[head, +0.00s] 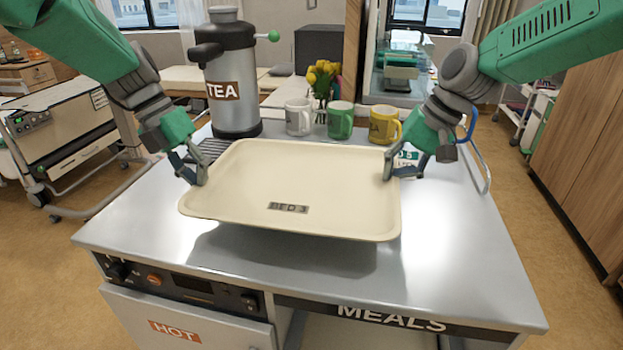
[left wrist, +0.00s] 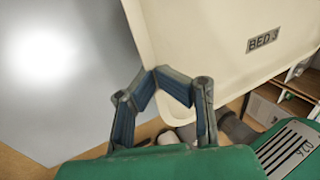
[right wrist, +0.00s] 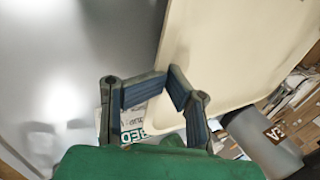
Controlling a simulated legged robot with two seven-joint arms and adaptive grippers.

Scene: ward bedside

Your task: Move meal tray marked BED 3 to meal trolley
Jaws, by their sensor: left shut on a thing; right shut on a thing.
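The cream meal tray (head: 290,180) is marked BED 3 and looks empty. It hangs over the steel top of the trolley marked MEALS (head: 450,265), with a gap and a shadow under its front edge. My left gripper (head: 194,172) is shut on the tray's left rim, and my right gripper (head: 400,168) is shut on its right rim. The tray also shows in the left wrist view (left wrist: 215,40) and the right wrist view (right wrist: 235,50), with the fingers at its edge. The trolley surface right under the tray is hidden.
A TEA urn (head: 230,80) stands at the trolley's back left, beside a drip grille. A white mug (head: 298,117), a green mug (head: 340,120) and a yellow mug (head: 384,125) stand behind the tray. A printed card (right wrist: 135,118) lies by my right gripper. The top's front right is bare.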

